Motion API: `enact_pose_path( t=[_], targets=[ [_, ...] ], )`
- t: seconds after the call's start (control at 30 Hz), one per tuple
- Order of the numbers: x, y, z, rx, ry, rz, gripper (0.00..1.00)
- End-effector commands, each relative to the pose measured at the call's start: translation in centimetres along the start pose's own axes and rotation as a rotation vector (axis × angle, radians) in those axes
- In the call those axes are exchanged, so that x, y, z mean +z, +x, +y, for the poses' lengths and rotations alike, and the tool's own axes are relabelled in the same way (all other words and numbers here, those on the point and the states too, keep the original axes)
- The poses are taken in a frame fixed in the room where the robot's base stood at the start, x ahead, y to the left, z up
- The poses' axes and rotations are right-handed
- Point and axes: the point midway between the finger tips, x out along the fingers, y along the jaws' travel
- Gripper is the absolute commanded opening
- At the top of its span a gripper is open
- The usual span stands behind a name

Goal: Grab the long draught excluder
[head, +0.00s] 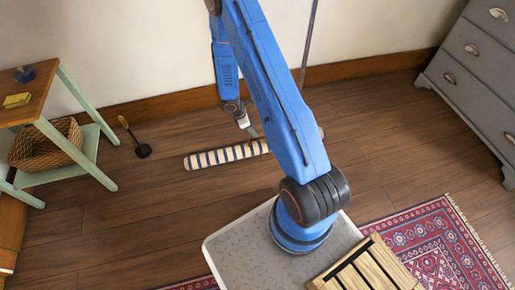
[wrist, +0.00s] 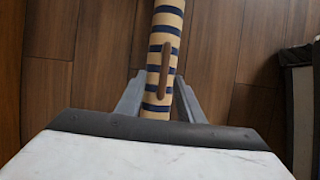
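The long draught excluder (head: 207,159) is a cream roll with dark blue stripes, lying on the wooden floor near the back wall. My arm hides part of its right half in the head view. In the wrist view the excluder (wrist: 166,32) runs away from me, with a brown strap or handle (wrist: 165,67) along its top. My gripper (head: 253,132) is over the middle of the roll. In the wrist view my gripper (wrist: 161,82) is open, with one finger on each side of the roll and narrow gaps beside it. Whether either finger touches it is hard to tell.
A green-legged side table (head: 65,133) with a wicker basket (head: 45,148) stands at left. A small dark brush-like tool (head: 142,150) is beside it. A grey drawer unit (head: 470,75) stands at right. A red patterned rug (head: 440,240) lies at front right.

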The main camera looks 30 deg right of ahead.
Motion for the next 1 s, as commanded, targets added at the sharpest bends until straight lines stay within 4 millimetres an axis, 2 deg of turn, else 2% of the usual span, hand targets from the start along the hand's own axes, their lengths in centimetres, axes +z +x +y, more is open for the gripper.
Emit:
enact_pose_path(
  t=[0.03, 0.2, 0.57, 0.8, 1.0],
  targets=[
    [0.0, 1.0, -0.1, -0.003, -0.001, -0.001, 0.34],
    [0.0, 3.4, -0.1, -0.001, -0.001, 0.000, 0.34],
    [0.1, 5.7, -0.2, -0.001, 0.000, 0.000, 0.34],
    [0.3, 8.8, -0.8, -0.002, 0.000, 0.000, 0.34],
    [0.2, 10.1, -0.7, 0.001, 0.000, 0.000, 0.34]
  ],
)
